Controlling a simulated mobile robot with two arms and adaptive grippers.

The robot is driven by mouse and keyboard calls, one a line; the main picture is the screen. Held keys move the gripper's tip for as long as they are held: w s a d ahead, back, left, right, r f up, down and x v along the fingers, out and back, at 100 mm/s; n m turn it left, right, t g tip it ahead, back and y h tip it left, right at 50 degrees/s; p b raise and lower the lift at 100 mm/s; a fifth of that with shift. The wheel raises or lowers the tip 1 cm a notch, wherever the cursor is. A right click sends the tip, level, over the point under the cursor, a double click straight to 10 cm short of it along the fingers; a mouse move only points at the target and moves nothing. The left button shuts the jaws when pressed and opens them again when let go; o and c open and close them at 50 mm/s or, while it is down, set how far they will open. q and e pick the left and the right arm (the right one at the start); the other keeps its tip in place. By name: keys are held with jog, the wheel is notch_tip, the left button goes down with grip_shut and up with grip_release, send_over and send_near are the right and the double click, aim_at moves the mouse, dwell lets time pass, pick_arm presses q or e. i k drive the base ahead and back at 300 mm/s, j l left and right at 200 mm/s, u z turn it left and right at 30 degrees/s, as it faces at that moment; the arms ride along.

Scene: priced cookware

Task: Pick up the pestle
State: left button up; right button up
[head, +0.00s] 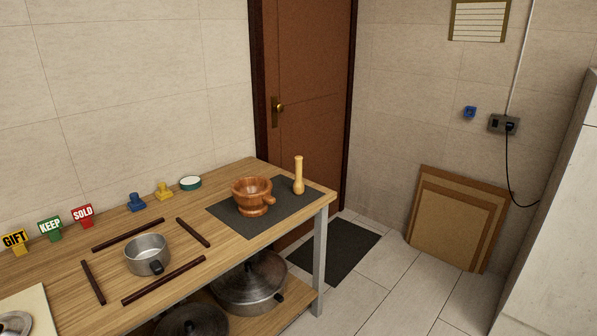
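The pestle (299,177) is a pale yellow wooden piece standing upright on a dark grey mat (227,217) at the right end of the wooden table. A brown wooden mortar (252,196) with a side handle stands on the same mat, just left of the pestle and apart from it. Nothing covers the pestle. Neither of my grippers shows in the head view.
The wooden table (215,260) holds a small grey pot (147,254) among dark strips. Signs, two stamps and a round tin (190,183) line its back. Lidded pans (250,283) sit on the lower shelf.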

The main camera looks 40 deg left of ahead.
aim_at(298, 185)
jog(key=i+u, duration=0.45)
jog(key=i+l+u, duration=0.1)
jog(key=u, duration=0.4)
jog(key=i+l+u, duration=0.65)
jog(key=u, duration=0.25)
